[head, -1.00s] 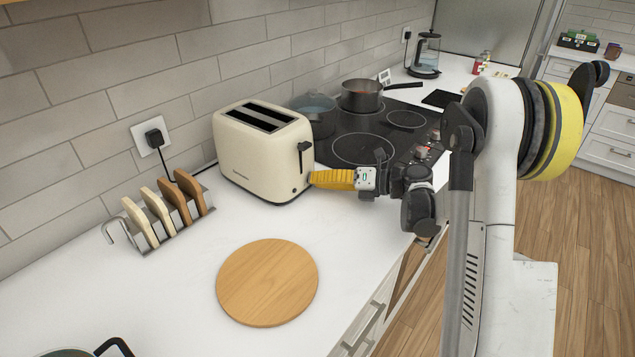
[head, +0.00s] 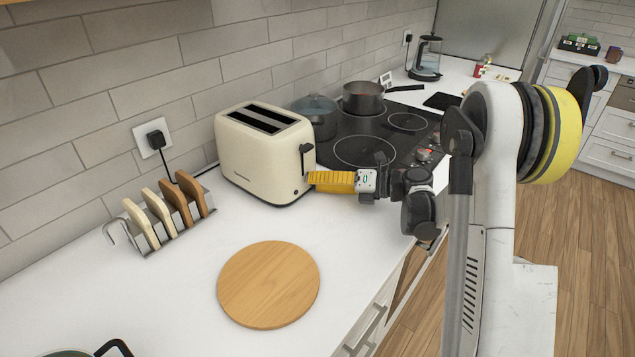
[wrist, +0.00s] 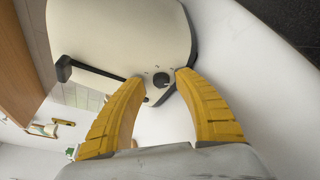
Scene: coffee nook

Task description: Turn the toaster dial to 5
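The cream toaster (head: 262,160) stands on the white worktop, its lever side facing my arm. In the wrist view the toaster (wrist: 110,30) lies sideways across the top. Its small dark round dial (wrist: 161,79) shows between and just beyond my fingertips, with small marks around it. The dial's setting is too small to read. My gripper (wrist: 158,76) is open, with one yellow finger on each side of the dial and a gap to it. In the head view my gripper (head: 312,180) is at the toaster's lower right end.
A toast rack (head: 160,220) with several slices stands left of the toaster. A round wooden board (head: 268,285) lies in front. The black hob (head: 365,150) with a pot (head: 316,115) and a saucepan (head: 364,98) is behind my gripper.

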